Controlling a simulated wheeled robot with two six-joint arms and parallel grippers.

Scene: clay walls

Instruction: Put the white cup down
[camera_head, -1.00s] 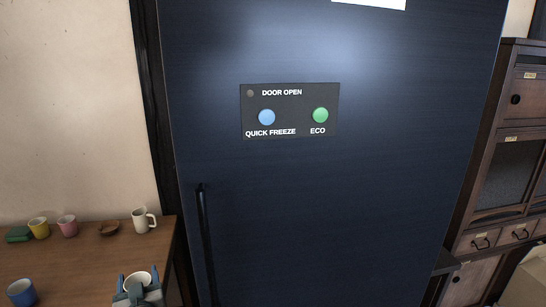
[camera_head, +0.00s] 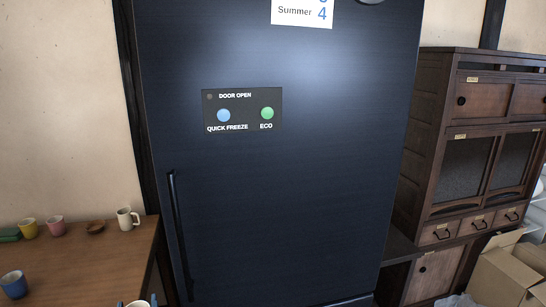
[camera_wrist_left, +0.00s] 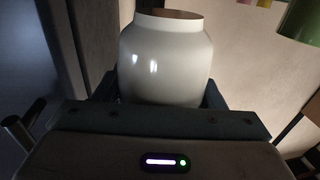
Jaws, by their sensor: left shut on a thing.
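The white cup (camera_wrist_left: 165,62) fills the upper middle of the left wrist view, between the fingers of my left gripper (camera_wrist_left: 160,97). My left gripper is shut on it. In the head view only the top of the cup (camera_head: 137,304) and the tips of my left gripper (camera_head: 139,301) show at the bottom edge, over or near the front right edge of the wooden table (camera_head: 85,263). What lies under the cup is hidden. My right gripper is in neither view.
On the table stand a white mug (camera_head: 127,219), a brown bowl (camera_head: 96,227), a pink cup (camera_head: 56,226), a yellow cup (camera_head: 28,228) and a blue cup (camera_head: 14,284). A dark fridge (camera_head: 280,200) stands right of it. A wooden cabinet (camera_head: 430,150) and cardboard boxes (camera_head: 500,275) are farther right.

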